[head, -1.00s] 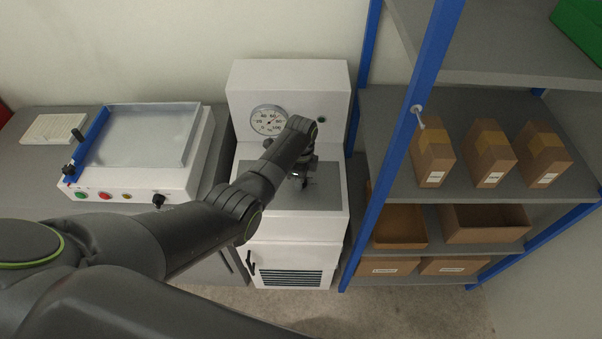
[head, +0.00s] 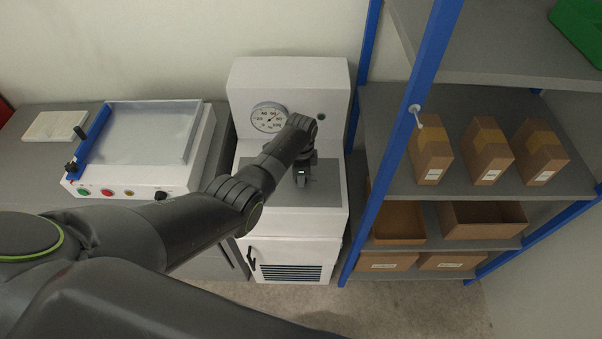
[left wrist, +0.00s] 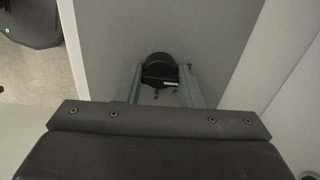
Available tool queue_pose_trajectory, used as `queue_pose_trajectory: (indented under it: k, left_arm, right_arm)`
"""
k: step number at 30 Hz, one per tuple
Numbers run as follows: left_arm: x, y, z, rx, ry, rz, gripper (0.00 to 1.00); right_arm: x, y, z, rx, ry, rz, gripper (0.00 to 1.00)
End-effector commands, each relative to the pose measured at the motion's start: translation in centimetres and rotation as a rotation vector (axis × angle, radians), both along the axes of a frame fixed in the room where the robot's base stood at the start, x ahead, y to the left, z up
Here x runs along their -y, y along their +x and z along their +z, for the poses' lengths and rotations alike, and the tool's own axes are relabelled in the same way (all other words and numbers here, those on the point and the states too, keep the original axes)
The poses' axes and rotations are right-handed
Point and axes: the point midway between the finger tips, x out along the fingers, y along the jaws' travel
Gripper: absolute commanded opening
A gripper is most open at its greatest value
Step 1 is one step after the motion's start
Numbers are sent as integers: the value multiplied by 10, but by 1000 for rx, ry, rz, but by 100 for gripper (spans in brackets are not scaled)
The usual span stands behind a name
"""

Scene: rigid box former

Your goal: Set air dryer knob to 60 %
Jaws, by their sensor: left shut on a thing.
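The white air dryer (head: 288,84) stands against the back wall, with a round percent gauge (head: 268,118) on its upright panel. The gauge's numbers are small, and I cannot tell its exact reading. A black round knob (left wrist: 158,66) stands on the dryer's grey top plate in the left wrist view. My left gripper (head: 302,180) reaches down over this plate. In the left wrist view its two fingers (left wrist: 160,82) are on either side of the knob, shut on it. In the head view the gripper hides the knob. My right gripper is not in view.
A white machine with a clear lid (head: 140,135) and coloured buttons stands left of the dryer. A blue-framed shelf (head: 385,160) with brown boxes (head: 431,155) stands close on the right. A small dark indicator (head: 322,117) sits beside the gauge.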

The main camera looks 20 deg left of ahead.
Motion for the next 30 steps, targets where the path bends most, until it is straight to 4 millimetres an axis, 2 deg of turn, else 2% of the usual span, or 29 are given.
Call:
queue_pose_trajectory:
  k: [1, 2, 7, 16, 20, 30]
  left_arm:
    - [0, 1, 1, 2, 0, 1, 11]
    - [0, 1, 1, 2, 0, 1, 35]
    - [0, 1, 1, 2, 0, 0, 56]
    - [0, 0, 1, 1, -1, 0, 56]
    - [0, 1, 9, 1, -1, 0, 56]
    - [0, 1, 61, 5, 0, 0, 56]
  right_arm:
    - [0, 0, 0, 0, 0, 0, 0]
    - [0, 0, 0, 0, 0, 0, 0]
    - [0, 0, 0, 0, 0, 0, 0]
    - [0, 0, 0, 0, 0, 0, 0]
    - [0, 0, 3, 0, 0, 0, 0]
    - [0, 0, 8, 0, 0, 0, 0]
